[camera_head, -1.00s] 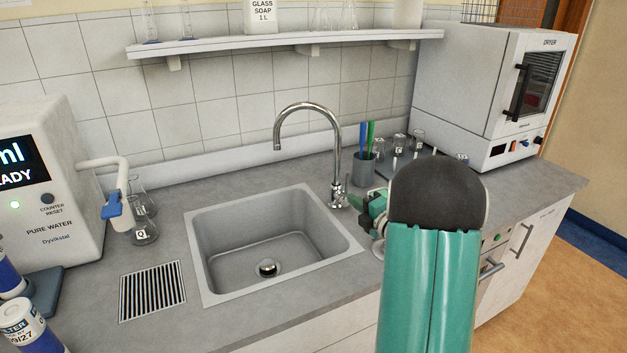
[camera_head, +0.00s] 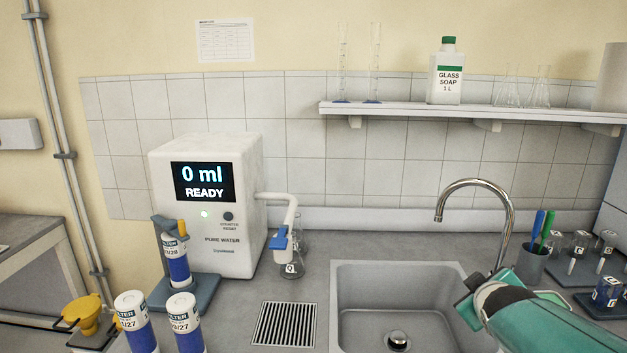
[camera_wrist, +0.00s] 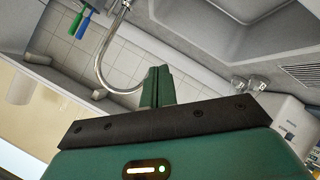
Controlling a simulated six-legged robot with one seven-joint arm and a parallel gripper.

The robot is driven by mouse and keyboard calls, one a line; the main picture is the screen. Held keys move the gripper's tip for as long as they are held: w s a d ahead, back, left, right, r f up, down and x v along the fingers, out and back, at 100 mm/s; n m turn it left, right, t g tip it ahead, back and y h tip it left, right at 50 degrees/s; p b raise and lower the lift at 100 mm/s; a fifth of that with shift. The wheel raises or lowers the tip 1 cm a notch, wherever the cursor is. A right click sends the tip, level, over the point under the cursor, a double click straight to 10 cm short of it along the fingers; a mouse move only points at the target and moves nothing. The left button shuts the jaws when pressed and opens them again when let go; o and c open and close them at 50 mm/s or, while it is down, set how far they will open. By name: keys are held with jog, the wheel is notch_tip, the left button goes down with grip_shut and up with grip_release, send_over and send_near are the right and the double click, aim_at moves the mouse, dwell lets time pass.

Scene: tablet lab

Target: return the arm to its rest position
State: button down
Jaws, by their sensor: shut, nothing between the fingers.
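My arm (camera_head: 545,318) comes in from the lower right in the head view and reaches over the right side of the sink. My gripper (camera_head: 468,300) is beside the lower part of the tap, partly hidden by my own arm. In the wrist view my gripper's (camera_wrist: 156,86) two green fingers are together with nothing between them. The curved tap (camera_wrist: 100,62) shows beyond them in that view. I cannot tell how wide the gap between gripper and tap is.
The sink (camera_head: 350,318) and chrome tap (camera_head: 509,225) are close to my arm. The pen cup (camera_head: 533,263) and several small vessels stand right of the tap. The pure water unit (camera_head: 215,255), a flask (camera_head: 290,262) and filter cartridges (camera_head: 135,325) stand at left. A shelf (camera_head: 450,110) runs above.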

jog(key=s+a+f+m+g+y, duration=0.1)
jog(key=s+a+m+g+y, duration=0.1)
jog(key=s+a, duration=0.6)
jog(key=s+a+f+m+g+y, duration=0.2)
jog(key=s+a+m+g, duration=0.1)
jog(key=s+a, duration=0.5)
jog(key=s, duration=0.3)
jog(key=shift+s+a+f+m+g, duration=0.15)
jog(key=shift+s+m+g, duration=0.15)
jog(key=shift+s+g, duration=0.1)
